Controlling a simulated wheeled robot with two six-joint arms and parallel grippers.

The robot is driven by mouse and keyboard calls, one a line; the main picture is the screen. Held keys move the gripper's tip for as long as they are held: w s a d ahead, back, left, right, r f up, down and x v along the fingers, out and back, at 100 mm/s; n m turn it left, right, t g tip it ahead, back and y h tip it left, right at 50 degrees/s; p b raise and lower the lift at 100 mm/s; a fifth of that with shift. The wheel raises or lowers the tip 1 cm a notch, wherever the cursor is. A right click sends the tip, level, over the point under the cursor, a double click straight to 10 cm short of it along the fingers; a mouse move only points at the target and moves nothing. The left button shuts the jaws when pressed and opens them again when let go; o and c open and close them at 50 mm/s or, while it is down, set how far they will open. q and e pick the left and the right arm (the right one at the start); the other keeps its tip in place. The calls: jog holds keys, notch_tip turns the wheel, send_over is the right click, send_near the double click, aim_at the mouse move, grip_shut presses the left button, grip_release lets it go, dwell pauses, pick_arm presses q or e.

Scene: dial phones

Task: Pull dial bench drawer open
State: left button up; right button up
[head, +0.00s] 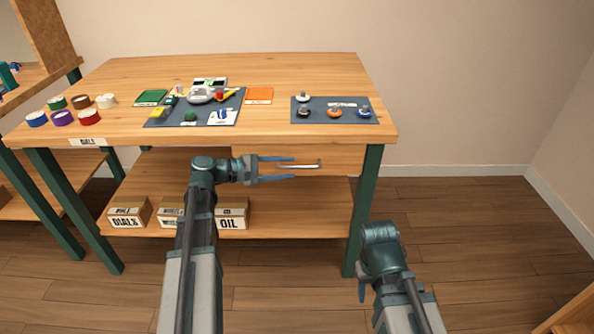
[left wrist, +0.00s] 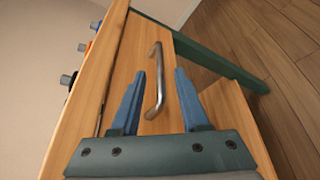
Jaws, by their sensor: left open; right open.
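The dial bench drawer (head: 338,157) is a wooden front under the right part of the bench top, and it looks shut. Its metal bar handle (head: 300,165) also shows in the left wrist view (left wrist: 159,80). My left gripper (head: 293,168) is open, with its blue fingers pointing at the drawer. In the left wrist view the handle lies between the two open fingertips (left wrist: 160,72), and neither finger visibly touches it. My right gripper (head: 362,290) hangs low in front of the bench's right leg, mostly hidden behind its own wrist.
The bench top (head: 300,70) holds a dark mat (head: 335,118) with several knobs, another mat with phone parts, and several tape rolls (head: 62,118). Boxes (head: 232,213) stand on the lower shelf. A green leg (head: 364,205) stands right of the drawer.

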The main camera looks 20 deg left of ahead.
aim_at(293, 168)
pick_arm(q)
jog(key=shift+b+x, duration=0.3)
jog(key=shift+x, duration=1.7)
grip_shut()
